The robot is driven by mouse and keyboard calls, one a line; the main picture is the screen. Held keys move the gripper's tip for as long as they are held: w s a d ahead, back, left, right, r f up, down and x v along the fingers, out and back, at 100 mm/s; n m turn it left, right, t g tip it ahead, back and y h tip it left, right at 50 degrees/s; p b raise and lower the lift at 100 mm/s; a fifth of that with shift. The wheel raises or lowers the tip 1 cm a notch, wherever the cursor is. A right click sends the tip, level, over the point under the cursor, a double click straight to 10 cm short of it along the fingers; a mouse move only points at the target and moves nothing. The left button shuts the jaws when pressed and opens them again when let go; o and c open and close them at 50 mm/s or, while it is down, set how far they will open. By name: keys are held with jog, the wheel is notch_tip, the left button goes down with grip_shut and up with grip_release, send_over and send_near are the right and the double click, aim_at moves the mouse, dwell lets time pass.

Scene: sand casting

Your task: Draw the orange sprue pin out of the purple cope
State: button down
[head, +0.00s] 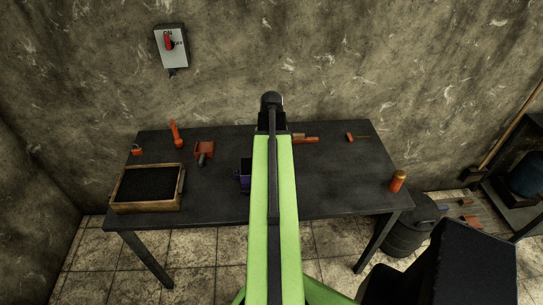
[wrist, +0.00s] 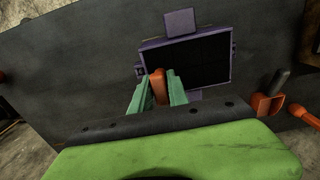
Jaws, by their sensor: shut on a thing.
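The purple cope (wrist: 180,22) lies on the dark table, filled with dark sand, in the upper middle of the wrist view. In the head view only a left part of the cope (head: 243,177) shows beside my green arm. My gripper (wrist: 158,88) has its two teal fingers shut on the orange sprue pin (wrist: 158,85). The pin shows between the fingers, overlapping the near edge of the cope in the picture. I cannot tell whether its far end is in the sand or clear of it. The gripper is hidden behind my arm in the head view.
A wooden tray of black sand (head: 182,189) stands at the table's left. An orange scoop (head: 204,148) and an upright orange tool (head: 176,134) stand nearby. Small orange tools (head: 305,140) lie right of my arm; an orange canister (head: 397,181) stands near the right edge. The table's right middle is clear.

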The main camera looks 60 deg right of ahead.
dwell(0.4)
notch_tip(320, 180, up, 7)
jog(key=p, duration=0.6)
jog(key=shift+f+p, duration=0.1)
jog(key=shift+p, duration=0.25)
jog(key=shift+f, duration=0.1)
